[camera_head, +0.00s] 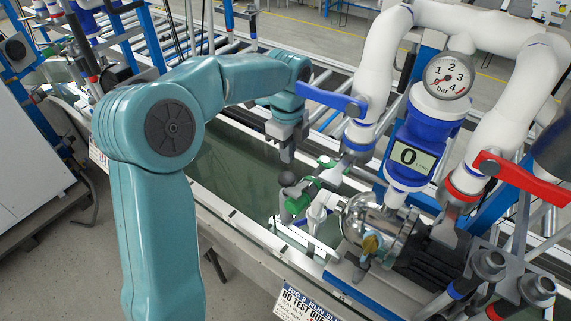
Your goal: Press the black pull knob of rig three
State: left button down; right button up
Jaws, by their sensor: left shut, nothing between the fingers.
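My left gripper (287,156) points down over the water trough and is shut with nothing in it. A dark round knob (287,179) shows just below its fingertips, beside a green valve body (303,194). A small gap seems to lie between fingertips and knob; I cannot tell the exact distance. A silver pump (372,222) stands right of the green valve. My right gripper is not in view.
A blue lever (331,101) is close right of my left wrist. White pipes, a pressure gauge (448,75), a display reading 0 (411,158) and a red lever (522,177) crowd the right. The trough (233,180) is open left of the knob.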

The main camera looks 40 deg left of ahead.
pick_arm(q)
notch_tip(320, 180, up, 4)
jog(key=shift+f, duration=0.1)
jog(key=shift+a, duration=0.15)
dwell(0.5)
dwell(0.6)
